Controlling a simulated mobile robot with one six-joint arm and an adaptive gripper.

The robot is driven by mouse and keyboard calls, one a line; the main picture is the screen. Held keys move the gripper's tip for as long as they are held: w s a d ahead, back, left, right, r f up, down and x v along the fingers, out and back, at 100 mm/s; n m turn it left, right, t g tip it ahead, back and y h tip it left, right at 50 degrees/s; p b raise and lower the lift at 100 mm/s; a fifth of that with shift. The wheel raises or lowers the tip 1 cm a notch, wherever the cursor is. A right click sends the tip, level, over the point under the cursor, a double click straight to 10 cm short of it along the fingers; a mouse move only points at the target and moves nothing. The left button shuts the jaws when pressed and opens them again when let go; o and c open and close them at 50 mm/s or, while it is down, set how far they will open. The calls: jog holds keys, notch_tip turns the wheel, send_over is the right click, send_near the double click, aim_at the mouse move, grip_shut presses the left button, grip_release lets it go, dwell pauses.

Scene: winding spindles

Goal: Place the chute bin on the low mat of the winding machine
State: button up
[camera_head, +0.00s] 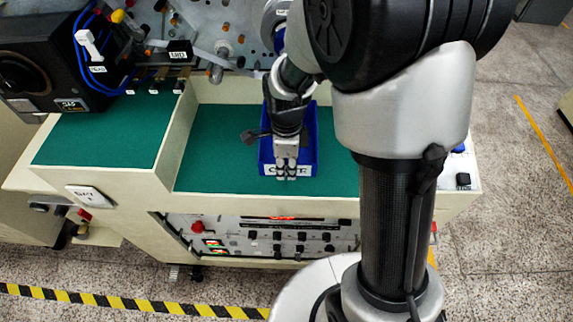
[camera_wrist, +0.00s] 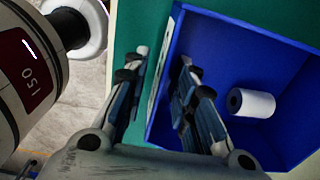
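The blue chute bin (camera_head: 312,150), with a white label on its front wall, stands on the low green mat (camera_head: 222,150) of the winding machine (camera_head: 185,205). In the wrist view the bin (camera_wrist: 215,40) holds a white roll with a dark core (camera_wrist: 251,103). My gripper (camera_head: 286,174) is at the bin's front wall. In the wrist view my gripper's fingers (camera_wrist: 165,58) straddle that wall, one outside and one inside. Gaps show between the fingers and the wall, so it looks open. The arm hides part of the bin in the head view.
A raised green mat (camera_head: 100,142) lies to the left behind a cream partition. A black box unit (camera_head: 50,60) with blue cables stands at the back left. The control panel (camera_head: 265,238) is below the front edge. Bare low mat lies on both sides of the bin.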

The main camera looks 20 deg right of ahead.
notch_tip(320, 180, up, 11)
jog(key=p, duration=0.3)
jog(key=s+r+n+t, duration=0.2)
jog(key=s+r+n, duration=0.4)
jog(key=s+n, duration=0.2)
jog(key=s+d+r+n+t, duration=0.1)
jog(key=s+r+n+t, duration=0.1)
jog(key=s+r+n, duration=0.4)
jog(key=s+n, duration=0.3)
jog(key=n, duration=0.4)
jog(key=shift+s+d+r+n, duration=0.2)
jog(key=shift+d+r+n, duration=0.1)
jog(key=shift+r, duration=0.05)
